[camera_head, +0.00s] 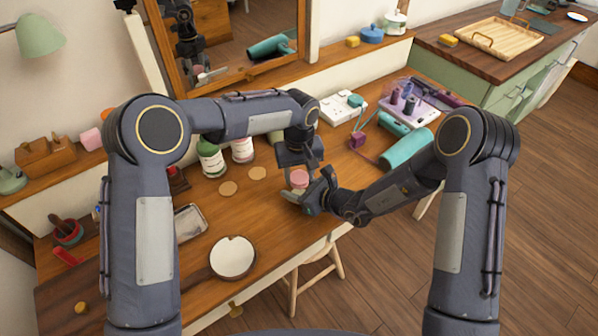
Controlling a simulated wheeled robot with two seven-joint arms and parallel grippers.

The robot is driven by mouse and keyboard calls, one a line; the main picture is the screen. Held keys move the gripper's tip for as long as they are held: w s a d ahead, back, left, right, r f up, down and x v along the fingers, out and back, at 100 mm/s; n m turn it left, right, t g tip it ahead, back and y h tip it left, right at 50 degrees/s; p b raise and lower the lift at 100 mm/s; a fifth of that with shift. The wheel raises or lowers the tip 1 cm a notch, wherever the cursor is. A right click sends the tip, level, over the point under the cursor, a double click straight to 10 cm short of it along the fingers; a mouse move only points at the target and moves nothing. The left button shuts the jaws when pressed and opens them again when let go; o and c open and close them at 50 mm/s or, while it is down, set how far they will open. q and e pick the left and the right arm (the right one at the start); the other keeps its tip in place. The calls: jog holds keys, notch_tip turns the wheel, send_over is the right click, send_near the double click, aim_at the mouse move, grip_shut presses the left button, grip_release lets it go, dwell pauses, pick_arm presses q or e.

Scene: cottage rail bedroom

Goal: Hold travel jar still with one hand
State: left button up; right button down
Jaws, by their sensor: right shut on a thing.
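A small jar with a pink top, which I take to be the travel jar (299,178), is near the front edge of the wooden dressing table (200,262). My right gripper (303,194) comes in low from the right and is shut on it; the contact is partly hidden. My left gripper (298,168) points down right above and behind the jar. Its fingertips are small and partly hidden, so I cannot tell whether they are open or touching the pink top.
A green-labelled jar (211,158) and a pale jar (242,150) stand behind, with two round tan discs (228,188) in front.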

pick_arm(q)
jog(key=c, duration=0.4)
jog(key=m, duration=0.3)
jog(key=o, duration=1.1)
jog(key=shift+c, duration=0.2)
jog(key=shift+d, duration=0.1)
pick_arm(e)
jog(key=shift+a, duration=0.1)
pick_arm(q)
jog(key=shift+r, duration=0.1)
notch_tip(320, 180, up, 4)
jog(key=shift+r, duration=0.2)
jog(key=shift+c, duration=0.4)
